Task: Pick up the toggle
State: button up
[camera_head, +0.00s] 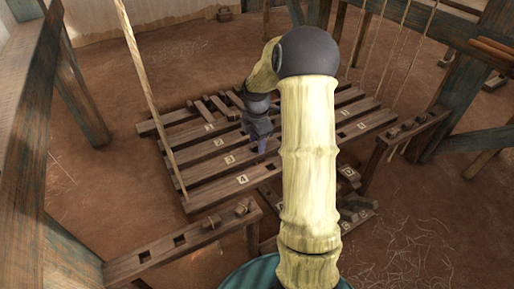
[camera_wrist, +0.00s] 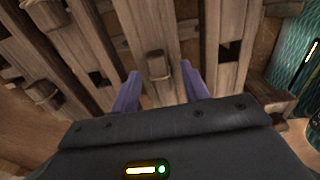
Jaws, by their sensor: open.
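A small wooden toggle (camera_wrist: 157,66) sits on a plank in the wrist view, with a band of cord around it. It lies just beyond and between the two purple fingertips of my gripper (camera_wrist: 161,84). The fingers stand apart on either side of it, and I see no contact. In the head view my gripper (camera_head: 262,147) points down over the slatted wooden frame, near the slats marked 2 and 3. The toggle below it cannot be made out there.
The slatted frame (camera_head: 215,165) has numbered planks with gaps between them. A similar wooden piece (camera_wrist: 42,92) sits at left in the wrist view. A slotted beam (camera_head: 180,240) stands front left, another beam (camera_head: 412,128) at right. A slanting rope (camera_head: 150,95) hangs left of my arm.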

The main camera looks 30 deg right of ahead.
aim_at(257, 143)
grip_shut()
jog(key=shift+r, duration=0.1)
notch_tip(257, 143, up, 10)
jog(key=p, duration=0.7)
jog(key=shift+d, duration=0.1)
dwell(0.6)
